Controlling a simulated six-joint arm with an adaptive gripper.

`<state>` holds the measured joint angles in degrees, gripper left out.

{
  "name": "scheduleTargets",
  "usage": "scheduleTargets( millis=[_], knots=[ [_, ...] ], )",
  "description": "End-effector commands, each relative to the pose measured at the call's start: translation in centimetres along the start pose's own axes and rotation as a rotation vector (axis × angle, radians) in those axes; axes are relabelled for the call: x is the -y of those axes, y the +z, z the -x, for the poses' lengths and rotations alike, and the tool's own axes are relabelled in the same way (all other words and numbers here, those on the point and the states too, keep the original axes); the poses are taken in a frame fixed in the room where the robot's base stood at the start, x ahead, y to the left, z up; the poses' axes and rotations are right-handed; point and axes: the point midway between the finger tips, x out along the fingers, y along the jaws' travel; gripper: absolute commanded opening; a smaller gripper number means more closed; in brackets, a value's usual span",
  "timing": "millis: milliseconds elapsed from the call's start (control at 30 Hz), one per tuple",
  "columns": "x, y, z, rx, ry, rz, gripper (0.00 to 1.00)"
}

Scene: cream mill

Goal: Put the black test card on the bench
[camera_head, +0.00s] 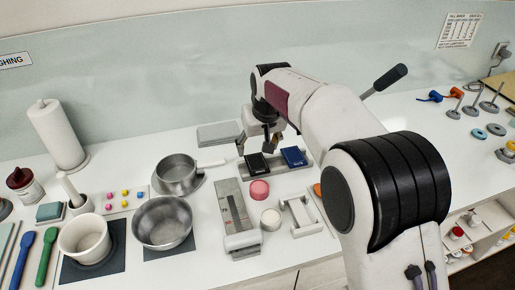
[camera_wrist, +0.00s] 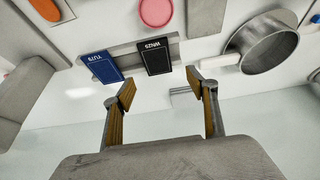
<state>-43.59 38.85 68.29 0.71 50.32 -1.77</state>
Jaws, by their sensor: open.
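The black test card (camera_head: 256,163) leans in a grey holder (camera_head: 275,171) on the white bench (camera_head: 220,262), beside a blue card (camera_head: 294,156). In the wrist view the black card (camera_wrist: 155,56) shows white lettering and stands to the right of the blue card (camera_wrist: 99,67), with a gap between them. My gripper (camera_head: 271,144) is above and behind the holder. In the wrist view my gripper (camera_wrist: 161,87) is open and empty, its fingertips apart on either side of the black card's line, not touching it. The card's lower part is hidden in the holder.
A saucepan (camera_head: 177,173) stands left of the holder. A pink disc (camera_head: 259,190), a white disc (camera_head: 271,219), a grey scale-like block (camera_head: 236,222) and a white stand (camera_head: 299,216) are in front. A grey slab (camera_head: 217,133) lies behind. Bare bench shows between the objects.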

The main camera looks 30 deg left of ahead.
Motion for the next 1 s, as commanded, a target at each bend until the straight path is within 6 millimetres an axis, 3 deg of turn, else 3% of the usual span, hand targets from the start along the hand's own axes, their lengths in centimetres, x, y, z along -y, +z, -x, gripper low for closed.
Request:
scheduleTargets(
  millis=[767, 1000],
  knots=[
    [0.0, 0.0, 0.0, 0.001, 0.000, 0.000, 0.58],
    [-1.5, 0.5, 1.6, -0.003, 0.009, -0.021, 0.58]
  ],
)
